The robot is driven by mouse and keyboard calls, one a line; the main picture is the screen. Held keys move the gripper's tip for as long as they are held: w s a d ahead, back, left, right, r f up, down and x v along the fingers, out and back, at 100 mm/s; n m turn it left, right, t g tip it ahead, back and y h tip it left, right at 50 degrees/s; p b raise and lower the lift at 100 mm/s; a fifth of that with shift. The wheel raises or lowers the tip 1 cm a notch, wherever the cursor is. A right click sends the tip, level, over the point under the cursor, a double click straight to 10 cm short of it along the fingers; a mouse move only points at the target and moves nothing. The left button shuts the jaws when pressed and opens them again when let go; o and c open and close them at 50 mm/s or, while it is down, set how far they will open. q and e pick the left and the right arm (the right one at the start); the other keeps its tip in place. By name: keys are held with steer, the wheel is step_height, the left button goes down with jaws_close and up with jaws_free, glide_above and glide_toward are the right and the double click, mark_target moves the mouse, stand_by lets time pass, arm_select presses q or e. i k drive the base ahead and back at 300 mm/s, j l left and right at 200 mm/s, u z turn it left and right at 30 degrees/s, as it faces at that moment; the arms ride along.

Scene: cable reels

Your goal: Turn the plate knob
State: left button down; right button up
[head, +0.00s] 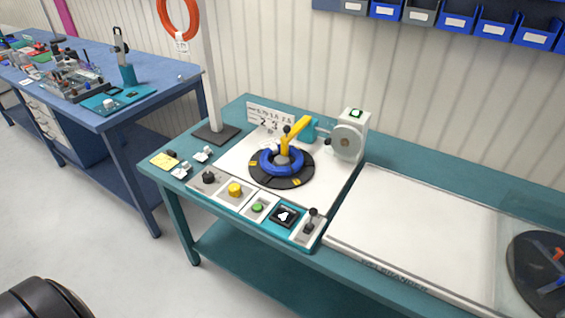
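A row of controls runs along the front of the teal bench. From the left it has a black knob (208,177), a yellow knob (235,189), a green button (257,207), a black panel with a white mark (285,215) and a lever with a black ball (310,221). I cannot tell which knob is the plate knob; no label is readable. Behind them a round black plate (262,179) with yellow marks carries a blue ring (269,164). A yellow arm (297,129) reaches over the ring's middle.
A grey unit with a round disc (347,142) stands behind the plate. A white board (415,230) covers the right of the bench, with a dark disc (535,275) at its end. A post (211,70) rises at the back left. A cluttered blue table (150,105) stands left.

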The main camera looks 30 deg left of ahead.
mark_target(234, 189)
steer(key=u, duration=1.35)
